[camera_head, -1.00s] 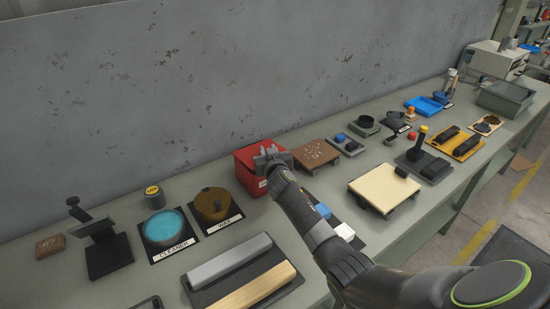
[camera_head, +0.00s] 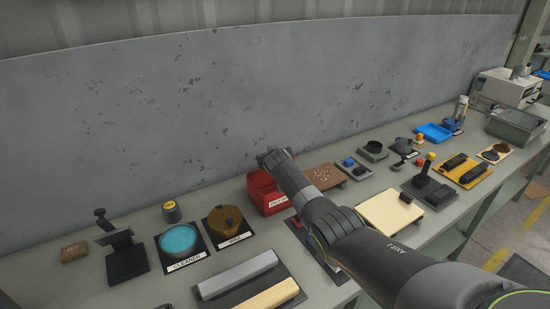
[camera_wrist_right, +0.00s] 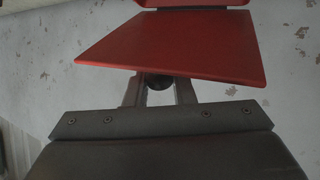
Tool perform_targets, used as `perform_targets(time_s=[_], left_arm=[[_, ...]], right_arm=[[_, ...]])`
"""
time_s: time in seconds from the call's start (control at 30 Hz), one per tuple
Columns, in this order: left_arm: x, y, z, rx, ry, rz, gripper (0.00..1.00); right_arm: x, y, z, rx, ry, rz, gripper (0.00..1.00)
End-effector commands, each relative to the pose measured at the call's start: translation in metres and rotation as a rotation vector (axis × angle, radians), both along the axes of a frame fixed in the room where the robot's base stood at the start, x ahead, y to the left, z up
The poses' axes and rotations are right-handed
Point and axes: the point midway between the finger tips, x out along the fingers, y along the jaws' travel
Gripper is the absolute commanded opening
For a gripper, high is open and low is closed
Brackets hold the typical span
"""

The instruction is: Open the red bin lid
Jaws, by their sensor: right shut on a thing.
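The red bin (camera_head: 280,203) stands on the bench against the grey wall, with a white label on its front. Its upper part looks open and dark red inside. My right gripper (camera_head: 273,157) is above and behind its rim, mostly hidden by its own wrist. In the right wrist view the red lid (camera_wrist_right: 175,48) is a tilted flat panel with the wall behind it. My right gripper's fingers (camera_wrist_right: 158,88) are shut on a dark round knob at the lid's edge (camera_wrist_right: 158,82). My left gripper is out of view.
A brown board (camera_head: 322,176) lies just right of the bin. A brown round pot (camera_head: 227,222) and a blue cleaner dish (camera_head: 178,240) are to its left. The grey wall (camera_head: 200,110) rises close behind. My right arm covers part of the bench.

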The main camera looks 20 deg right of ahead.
Motion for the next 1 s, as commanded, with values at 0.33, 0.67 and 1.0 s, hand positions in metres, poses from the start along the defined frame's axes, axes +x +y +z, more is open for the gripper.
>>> perform_targets(time_s=[0.33,0.67,1.0], left_arm=[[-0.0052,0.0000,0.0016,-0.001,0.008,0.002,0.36],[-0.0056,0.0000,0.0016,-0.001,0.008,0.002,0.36],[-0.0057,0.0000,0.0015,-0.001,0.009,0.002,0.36]], right_arm=[[0.0050,0.0010,0.0069,-0.006,0.020,0.003,0.00],[0.0048,0.0010,0.0064,-0.005,0.019,0.003,0.28],[0.0035,0.0006,0.0034,-0.004,0.026,0.001,0.43]])
